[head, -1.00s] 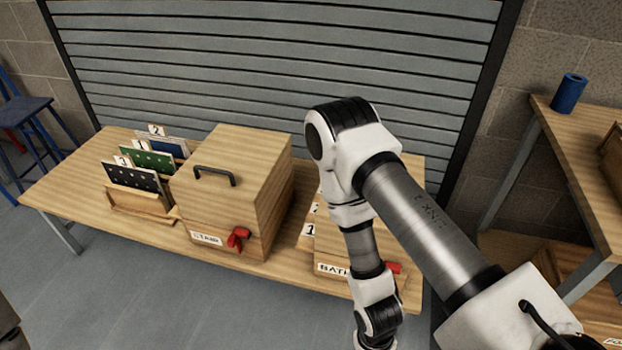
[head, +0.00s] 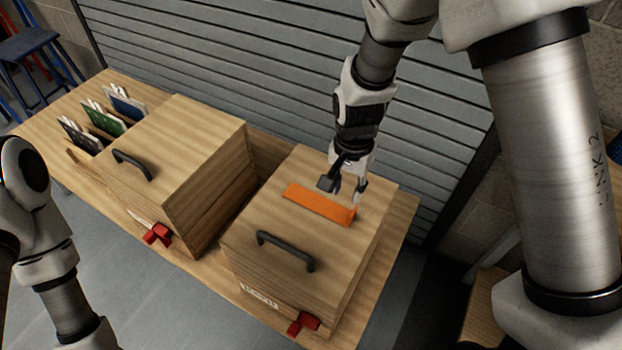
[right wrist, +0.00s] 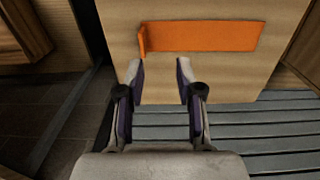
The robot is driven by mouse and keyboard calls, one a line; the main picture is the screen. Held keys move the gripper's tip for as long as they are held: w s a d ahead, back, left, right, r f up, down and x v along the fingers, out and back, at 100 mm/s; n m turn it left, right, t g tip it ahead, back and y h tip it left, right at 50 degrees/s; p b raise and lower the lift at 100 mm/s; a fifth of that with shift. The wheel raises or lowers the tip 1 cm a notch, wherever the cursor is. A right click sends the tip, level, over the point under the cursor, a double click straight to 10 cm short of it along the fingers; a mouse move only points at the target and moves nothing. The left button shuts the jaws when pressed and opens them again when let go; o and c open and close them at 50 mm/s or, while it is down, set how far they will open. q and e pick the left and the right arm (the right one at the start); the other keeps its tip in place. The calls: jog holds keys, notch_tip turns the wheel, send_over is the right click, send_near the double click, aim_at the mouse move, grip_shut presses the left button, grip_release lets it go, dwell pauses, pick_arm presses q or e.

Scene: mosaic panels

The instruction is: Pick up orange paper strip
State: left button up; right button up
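The orange paper strip (head: 318,204) lies on the flat lid of the right wooden box (head: 290,224), behind its dark handle. In the right wrist view the strip (right wrist: 205,37) lies beyond the fingertips, with a short upturned tab at its left end. My right gripper (head: 344,189) is open and empty, just behind and above the strip near its right half. Its fingertips (right wrist: 158,70) show apart, with nothing between them. My left arm shows at the left edge, but its gripper is out of view.
Another wooden box (head: 190,165) with a dark handle and red latch stands to the left. A rack with several panels (head: 103,117) stands beyond it on the wooden table (head: 62,100). A grey shutter (head: 270,60) rises close behind the table. A blue stool (head: 35,52) is at far left.

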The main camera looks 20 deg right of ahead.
aim_at(353, 212)
jog(key=shift+w+d+f, duration=0.4)
jog(key=shift+w+f, duration=0.05)
jog(key=shift+f, duration=0.3)
jog(key=shift+s+d+f, duration=0.3)
jog(key=shift+s+f, duration=0.05)
jog(key=shift+f, duration=0.1)
jog(key=s, duration=0.1)
jog(key=s+f, duration=0.1)
jog(key=s, duration=0.1)
jog(key=shift+s+a, duration=0.15)
jog(key=shift+s, duration=0.05)
jog(key=shift+s+f, duration=0.15)
jog(key=shift+f, duration=0.6)
jog(key=shift+w+f, duration=0.85)
jog(key=shift+f, duration=0.25)
jog(key=shift+s+r, duration=0.2)
jog(key=shift+s, duration=0.05)
jog(key=shift+c, duration=1.4)
jog(key=shift+s+r, duration=0.1)
jog(key=shift+s, duration=0.05)
grip_shut()
pick_arm(q)
jog(key=shift+s+d+r, duration=0.1)
jog(key=shift+s+r, duration=0.05)
jog(key=shift+s, duration=0.3)
jog(key=shift+s+d+r, duration=0.1)
jog(key=shift+s+r, duration=0.05)
jog(key=shift+s, duration=0.3)
